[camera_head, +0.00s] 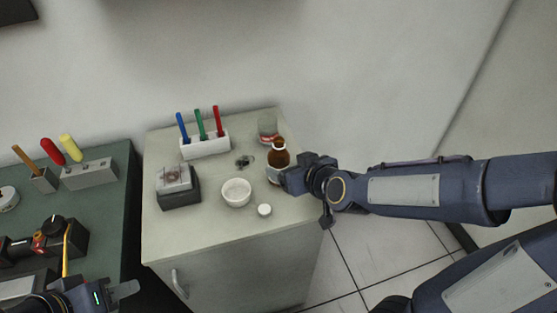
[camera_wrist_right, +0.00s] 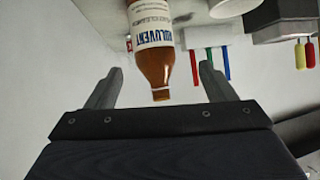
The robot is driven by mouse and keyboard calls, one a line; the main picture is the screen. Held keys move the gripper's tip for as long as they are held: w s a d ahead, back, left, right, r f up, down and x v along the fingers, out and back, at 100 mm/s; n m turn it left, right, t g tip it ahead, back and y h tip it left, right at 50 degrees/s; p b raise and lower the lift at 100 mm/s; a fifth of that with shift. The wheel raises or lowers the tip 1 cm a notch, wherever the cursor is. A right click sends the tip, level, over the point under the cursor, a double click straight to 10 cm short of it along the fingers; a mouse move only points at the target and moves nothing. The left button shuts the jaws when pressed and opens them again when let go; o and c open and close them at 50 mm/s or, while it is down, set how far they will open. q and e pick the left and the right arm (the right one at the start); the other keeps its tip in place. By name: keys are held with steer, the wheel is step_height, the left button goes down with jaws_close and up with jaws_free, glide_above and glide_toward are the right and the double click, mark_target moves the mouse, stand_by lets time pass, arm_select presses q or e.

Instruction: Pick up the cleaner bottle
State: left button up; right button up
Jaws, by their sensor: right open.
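The cleaner bottle (camera_head: 278,158) is brown with a white label and stands upright at the right side of the light cabinet top. In the right wrist view the bottle (camera_wrist_right: 152,45) appears upside down, its label lettering readable and its neck toward my gripper. My right gripper (camera_head: 285,180) is beside the bottle, coming from the right. In the wrist view its two fingers (camera_wrist_right: 158,90) are apart, with the bottle's neck between them and gaps on both sides. My left gripper (camera_head: 122,290) is low at the left, away from the bottle; its jaw opening is unclear.
A jar (camera_head: 267,127) stands just behind the bottle. A white bowl (camera_head: 236,193) and a small white lid (camera_head: 264,210) are to its left and front. A white holder with pens (camera_head: 205,146) and a dark box (camera_head: 178,193) stand further left. A green bench (camera_head: 110,210) is at the left.

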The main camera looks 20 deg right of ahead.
mark_target(276, 155)
steer(key=shift+w+a+f+n, duration=0.1)
steer(key=shift+w+f+n, duration=0.05)
steer(key=shift+w, duration=0.5)
steer(key=shift+w+a+f+n, duration=0.1)
steer(key=shift+w+n, duration=0.05)
steer(key=shift+w, duration=0.45)
steer(key=x, duration=0.7)
steer(key=shift+d+f+b, duration=0.1)
steer(key=shift+d+b, duration=0.1)
steer(key=shift+b, duration=0.1)
steer(key=c, duration=1.3)
steer(key=shift+o, duration=0.2)
steer(key=shift+t, duration=0.3)
